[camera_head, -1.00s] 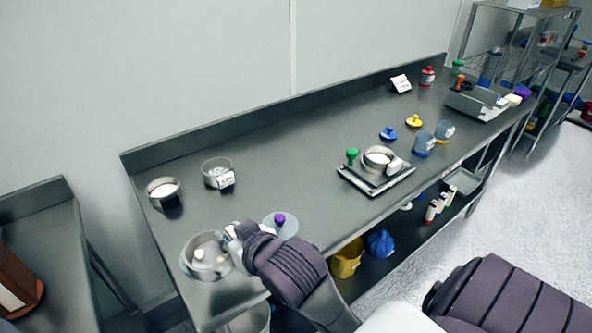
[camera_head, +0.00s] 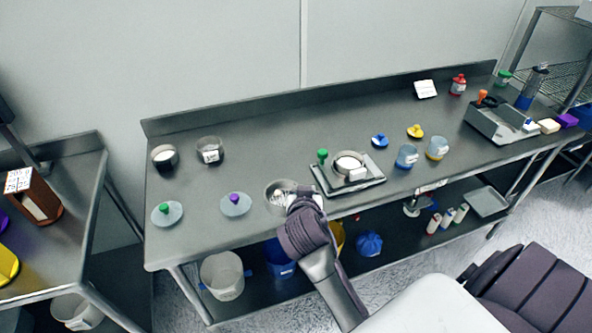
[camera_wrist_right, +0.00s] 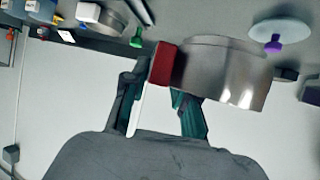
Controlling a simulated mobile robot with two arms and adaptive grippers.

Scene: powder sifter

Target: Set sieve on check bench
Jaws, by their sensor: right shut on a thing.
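My right gripper (camera_head: 303,199) is shut on a round steel sieve (camera_head: 277,194) over the front edge of the long steel bench (camera_head: 236,166). In the right wrist view the sieve (camera_wrist_right: 225,75) shows as a shiny metal ring with a red block (camera_wrist_right: 163,63) at its side, between the fingers of the gripper (camera_wrist_right: 160,100). The gripper partly hides the sieve in the head view. I cannot tell whether the sieve touches the bench top. My left gripper is not in view.
A purple-knobbed lid (camera_head: 236,208) and a green-knobbed lid (camera_head: 166,217) lie left of the sieve. A scale (camera_head: 322,182) with a steel bowl (camera_head: 346,163) stands right of it. Two round containers sit behind. A second bench (camera_head: 62,235) stands at the left.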

